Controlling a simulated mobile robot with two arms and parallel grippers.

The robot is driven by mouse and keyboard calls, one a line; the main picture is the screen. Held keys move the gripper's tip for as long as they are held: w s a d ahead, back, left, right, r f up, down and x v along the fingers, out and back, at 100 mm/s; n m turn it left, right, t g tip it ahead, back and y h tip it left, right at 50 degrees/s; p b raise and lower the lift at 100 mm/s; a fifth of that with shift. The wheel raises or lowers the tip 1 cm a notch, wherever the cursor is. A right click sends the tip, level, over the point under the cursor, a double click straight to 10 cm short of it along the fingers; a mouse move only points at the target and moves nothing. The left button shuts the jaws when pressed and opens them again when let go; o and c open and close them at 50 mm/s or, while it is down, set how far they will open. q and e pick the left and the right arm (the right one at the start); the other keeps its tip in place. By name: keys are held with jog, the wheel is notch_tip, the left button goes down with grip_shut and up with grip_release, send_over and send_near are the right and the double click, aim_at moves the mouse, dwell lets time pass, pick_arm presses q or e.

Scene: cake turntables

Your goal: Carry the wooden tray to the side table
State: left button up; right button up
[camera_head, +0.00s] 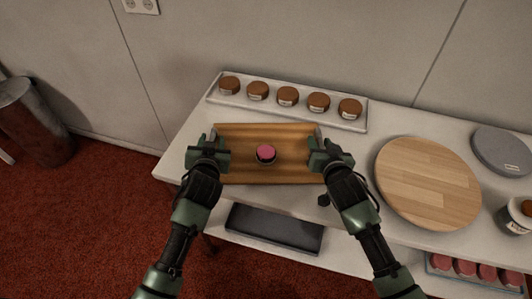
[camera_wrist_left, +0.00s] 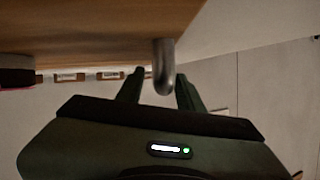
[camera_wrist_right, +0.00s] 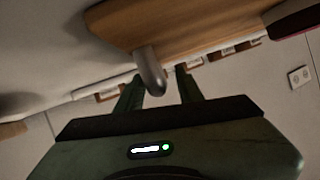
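The wooden tray (camera_head: 232,136) rests on the white table, with a small dark jar with a pink top (camera_head: 266,154) on it. It has a metal handle at each end. My left gripper (camera_head: 212,143) is at the tray's left end; in the left wrist view its parted fingers flank the left handle (camera_wrist_left: 163,66), with a visible gap. My right gripper (camera_head: 321,146) is at the right end; in the right wrist view its parted fingers stand either side of the right handle (camera_wrist_right: 149,70), apart from it. I cannot make out a separate side table.
A white rack (camera_head: 359,125) with several brown-lidded jars stands behind the tray. A round wooden turntable (camera_head: 428,180) is to the right, with a grey disc (camera_head: 502,150) beyond it. A dark tray (camera_head: 274,229) lies on the lower shelf. A metal bin (camera_head: 32,125) stands left on open red carpet (camera_head: 80,220).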

pick_arm(q)
jog(key=v, duration=1.1)
jog(key=shift+s+d, duration=0.1)
jog(key=shift+s, duration=0.15)
pick_arm(e)
jog(key=shift+s+r, duration=0.1)
jog(key=shift+s, duration=0.15)
jog(key=v, duration=1.1)
jog(key=shift+s+d, duration=0.1)
jog(key=shift+s, duration=0.15)
